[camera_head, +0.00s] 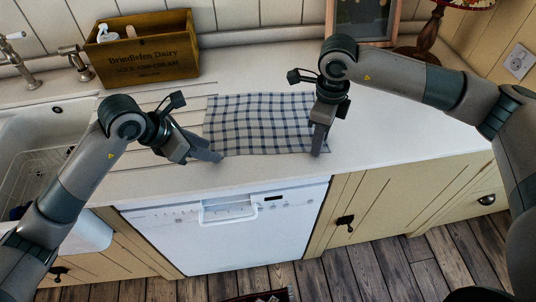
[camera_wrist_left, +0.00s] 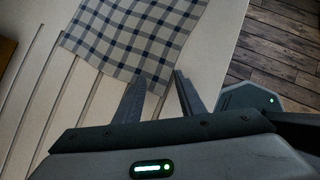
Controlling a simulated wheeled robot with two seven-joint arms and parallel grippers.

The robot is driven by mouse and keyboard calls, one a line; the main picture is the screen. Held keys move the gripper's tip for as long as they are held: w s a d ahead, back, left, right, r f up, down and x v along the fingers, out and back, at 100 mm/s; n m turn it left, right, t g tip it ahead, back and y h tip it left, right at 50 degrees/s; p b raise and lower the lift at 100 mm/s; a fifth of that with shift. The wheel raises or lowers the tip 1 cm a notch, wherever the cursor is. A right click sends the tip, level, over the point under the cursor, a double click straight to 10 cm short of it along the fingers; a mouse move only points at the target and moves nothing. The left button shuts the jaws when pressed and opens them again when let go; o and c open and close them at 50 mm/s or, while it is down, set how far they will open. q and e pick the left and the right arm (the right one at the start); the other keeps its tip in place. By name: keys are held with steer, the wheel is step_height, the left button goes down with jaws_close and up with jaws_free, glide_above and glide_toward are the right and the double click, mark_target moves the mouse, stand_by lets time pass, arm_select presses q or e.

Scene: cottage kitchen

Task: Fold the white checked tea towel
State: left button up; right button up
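The white tea towel with dark blue checks (camera_head: 262,122) lies spread out, nearly flat, on the white worktop. It also shows in the left wrist view (camera_wrist_left: 135,35). My left gripper (camera_head: 220,157) is at the towel's front left corner. In the left wrist view its two fingers (camera_wrist_left: 159,82) stand apart, with the towel's corner between them. My right gripper (camera_head: 317,154) points down at the towel's front right corner. Its fingers look close together, but I cannot tell whether they are shut or hold cloth. It hides part of the towel's right edge.
The worktop (camera_head: 400,120) is clear right of the towel. A wooden box (camera_head: 145,60) with bottles stands behind left, beside the sink (camera_head: 45,125) and tap. A lamp (camera_head: 428,40) and picture frame (camera_head: 362,20) stand at the back. A white dishwasher (camera_head: 230,235) is below the front edge.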

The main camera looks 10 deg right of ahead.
steer(key=shift+f, duration=0.2)
stand_by(0.3)
arm_select(q)
steer(key=shift+s+f, duration=0.1)
jaws_close()
arm_select(e)
jaws_close()
steer(key=shift+r, duration=0.1)
